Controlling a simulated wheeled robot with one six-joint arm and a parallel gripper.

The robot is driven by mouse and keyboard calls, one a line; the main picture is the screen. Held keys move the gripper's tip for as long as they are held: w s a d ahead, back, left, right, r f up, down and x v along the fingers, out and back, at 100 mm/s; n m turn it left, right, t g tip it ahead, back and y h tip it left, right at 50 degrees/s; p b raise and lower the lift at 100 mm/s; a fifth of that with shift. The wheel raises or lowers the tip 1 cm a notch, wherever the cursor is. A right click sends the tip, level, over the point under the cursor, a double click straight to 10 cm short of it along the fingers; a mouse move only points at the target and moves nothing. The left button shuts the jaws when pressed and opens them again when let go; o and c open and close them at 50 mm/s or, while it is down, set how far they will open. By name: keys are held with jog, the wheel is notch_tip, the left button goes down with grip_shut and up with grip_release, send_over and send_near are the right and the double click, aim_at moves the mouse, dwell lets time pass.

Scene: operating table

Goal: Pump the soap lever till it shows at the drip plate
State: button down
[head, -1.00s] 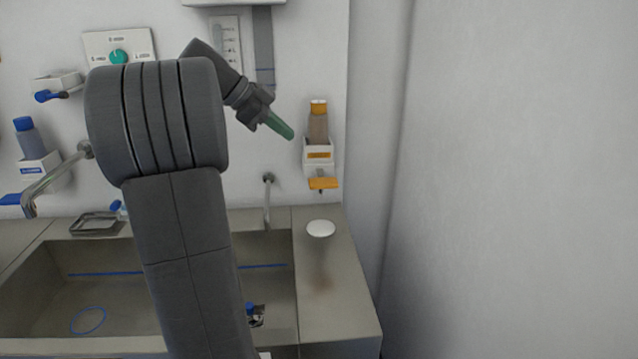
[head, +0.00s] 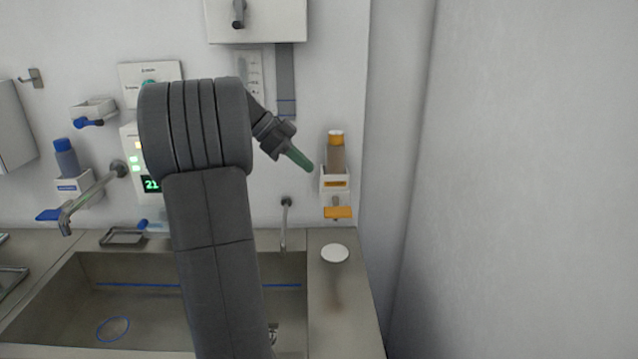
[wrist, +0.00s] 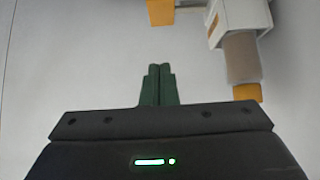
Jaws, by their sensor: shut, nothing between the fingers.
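An orange-capped bottle (head: 336,157) sits in a white wall holder (head: 327,183) at the right of the sink. An orange lever (head: 338,212) sticks out below it, and a round white drip plate (head: 334,253) lies on the counter beneath. No soap shows on the plate. My gripper (head: 307,164), with green fingers, is shut and empty, left of the holder and above the lever's height. In the wrist view, its fingers (wrist: 160,68) point up between the lever (wrist: 161,12) and bottle (wrist: 242,59), apparently touching neither.
A blue-capped bottle (head: 65,157) in a holder with a blue lever (head: 48,215) is on the left wall. A thin spout (head: 284,222) and a larger faucet (head: 88,202) stand over the steel sink (head: 120,275). A plain wall closes the right side.

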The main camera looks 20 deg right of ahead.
jog(key=p, duration=0.1)
send_over(342, 212)
jog(key=a, duration=0.3)
jog(key=f, duration=0.4)
jog(key=w+f, duration=0.1)
jog(key=shift+f, duration=0.4)
jog(key=f, duration=0.3)
jog(key=shift+d+f+p, duration=0.2)
jog(key=shift+f+p, duration=0.05)
jog(key=shift+p, duration=0.15)
jog(key=shift+f, duration=0.6)
jog(key=shift+f, duration=0.1)
